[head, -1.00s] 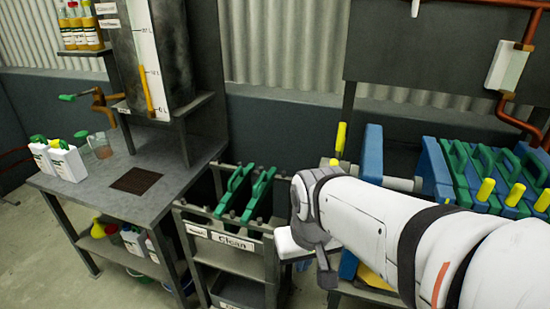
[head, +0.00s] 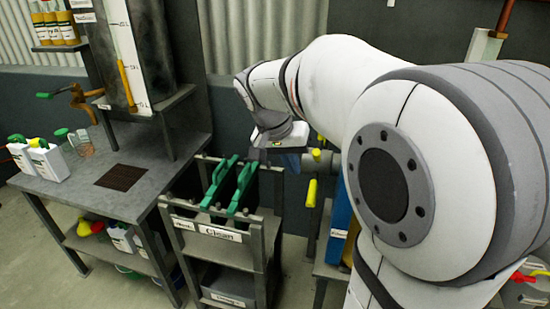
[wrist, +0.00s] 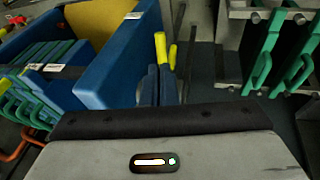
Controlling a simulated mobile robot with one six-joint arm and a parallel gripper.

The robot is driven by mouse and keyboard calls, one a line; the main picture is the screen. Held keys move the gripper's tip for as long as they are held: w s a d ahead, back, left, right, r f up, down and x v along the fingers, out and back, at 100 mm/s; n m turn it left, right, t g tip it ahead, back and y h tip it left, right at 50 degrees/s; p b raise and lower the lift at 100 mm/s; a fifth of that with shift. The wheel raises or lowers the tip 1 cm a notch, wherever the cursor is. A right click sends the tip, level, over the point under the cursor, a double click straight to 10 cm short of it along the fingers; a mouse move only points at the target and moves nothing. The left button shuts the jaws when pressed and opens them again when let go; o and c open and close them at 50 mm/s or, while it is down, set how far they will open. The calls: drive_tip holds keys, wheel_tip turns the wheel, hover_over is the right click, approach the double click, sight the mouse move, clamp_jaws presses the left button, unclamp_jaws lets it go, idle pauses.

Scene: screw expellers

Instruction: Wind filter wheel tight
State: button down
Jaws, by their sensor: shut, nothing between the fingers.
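In the wrist view two yellow handles (wrist: 161,50) show just beyond my fingertips. My gripper (head: 291,162) hangs beside the wheel's left side in the head view. Its blue fingers, also in the wrist view (wrist: 158,70), are shut and empty. I cannot tell whether they touch the wheel.
A dark rack (head: 222,246) with green-handled plates (head: 219,180) stands just left of the wheel. The wrist view shows the blue press frame (wrist: 110,60) and green-handled filter plates (wrist: 45,80). A grey bench (head: 75,188) with bottles is farther left.

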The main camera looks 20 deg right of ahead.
sight(309, 203)
drive_tip(key=b+x, duration=0.1)
drive_tip(key=x, duration=1.1)
drive_tip(key=shift+f, duration=0.25)
drive_tip(key=shift+d, duration=0.1)
